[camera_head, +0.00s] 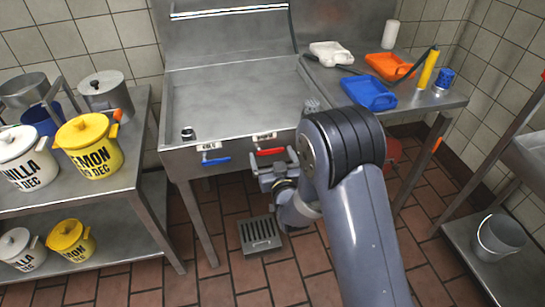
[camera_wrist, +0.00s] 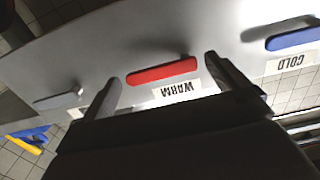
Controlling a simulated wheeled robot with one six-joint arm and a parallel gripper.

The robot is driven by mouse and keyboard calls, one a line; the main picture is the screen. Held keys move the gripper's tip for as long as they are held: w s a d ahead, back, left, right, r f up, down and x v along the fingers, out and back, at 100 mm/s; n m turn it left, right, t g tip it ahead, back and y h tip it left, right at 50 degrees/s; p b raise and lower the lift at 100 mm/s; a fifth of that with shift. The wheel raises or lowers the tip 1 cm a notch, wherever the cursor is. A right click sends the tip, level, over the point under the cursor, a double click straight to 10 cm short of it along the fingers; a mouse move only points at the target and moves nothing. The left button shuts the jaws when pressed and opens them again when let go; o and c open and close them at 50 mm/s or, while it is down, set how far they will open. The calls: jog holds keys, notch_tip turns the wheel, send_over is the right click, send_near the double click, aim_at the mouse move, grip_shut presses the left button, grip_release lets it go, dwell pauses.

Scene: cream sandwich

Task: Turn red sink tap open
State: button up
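The red tap handle (camera_head: 270,151) lies roughly level on the front panel of the steel sink (camera_head: 235,90), under a label. In the wrist view the red handle (camera_wrist: 162,71) shows in full beside the upside-down WARM label (camera_wrist: 178,92). My gripper (camera_head: 267,168) is just in front of and below it. In the wrist view my gripper (camera_wrist: 164,80) is open and empty, one finger towards each end of the handle. Whether a finger touches the handle I cannot tell.
A blue tap handle (camera_head: 216,161) labelled COLD sits left of the red one. A grey handle (camera_wrist: 57,100) shows on the other side in the wrist view. A floor drain (camera_head: 260,234) lies below. A shelf rack (camera_head: 125,180) with pots stands left.

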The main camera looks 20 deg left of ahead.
jog(key=c, duration=1.2)
jog(key=shift+f+b, duration=0.15)
jog(key=shift+b, duration=0.2)
jog(key=f+m+b, duration=0.1)
jog(key=m+b, duration=0.4)
jog(key=b, duration=0.3)
jog(key=s+a+f+m+b, duration=0.1)
jog(key=m+b, duration=0.5)
jog(key=b, duration=0.3)
jog(key=a+f+m+b, duration=0.1)
jog(key=m+b, duration=0.5)
jog(key=b, duration=0.3)
jog(key=shift+s+a, duration=0.25)
jog(key=shift+s, duration=0.05)
jog(key=shift+m, duration=0.3)
